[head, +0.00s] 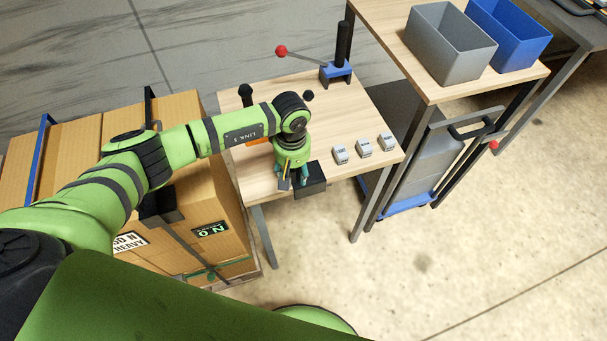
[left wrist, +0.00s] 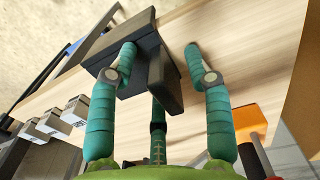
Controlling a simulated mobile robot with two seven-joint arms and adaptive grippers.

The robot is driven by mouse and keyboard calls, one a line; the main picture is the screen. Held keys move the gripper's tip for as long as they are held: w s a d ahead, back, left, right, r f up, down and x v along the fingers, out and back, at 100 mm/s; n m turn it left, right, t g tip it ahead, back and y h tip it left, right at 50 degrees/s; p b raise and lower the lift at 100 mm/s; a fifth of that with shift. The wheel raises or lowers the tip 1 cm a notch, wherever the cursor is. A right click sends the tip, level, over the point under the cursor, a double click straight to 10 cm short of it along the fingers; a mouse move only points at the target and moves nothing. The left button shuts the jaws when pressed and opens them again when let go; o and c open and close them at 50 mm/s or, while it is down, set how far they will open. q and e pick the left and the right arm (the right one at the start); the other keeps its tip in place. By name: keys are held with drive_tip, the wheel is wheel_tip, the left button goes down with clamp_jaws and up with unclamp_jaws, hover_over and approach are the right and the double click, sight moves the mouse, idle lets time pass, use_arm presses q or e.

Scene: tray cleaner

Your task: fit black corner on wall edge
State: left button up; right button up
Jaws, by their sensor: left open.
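A black block-like part (head: 313,180), which looks like the black corner, is at the front edge of the small wooden table (head: 345,110). In the left wrist view the black part (left wrist: 166,75) shows a flat upright plate in front of a wider dark body. My left gripper (head: 293,181) points down beside it. The left gripper's teal fingers (left wrist: 160,58) are spread, one on either side of the plate, with a third finger nearer the camera. Whether any finger touches the part is unclear. I cannot make out a separate wall edge. My right gripper is not in view.
Several small grey blocks (head: 363,146) stand in a row right of the gripper. A blue-based lever press (head: 337,72) is at the back. An orange item (left wrist: 247,118) lies nearby. Cardboard boxes (head: 180,240) stand left; a higher table with a grey bin (head: 450,45) stands right.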

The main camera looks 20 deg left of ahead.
use_arm(q)
clamp_jaws()
idle(0.3)
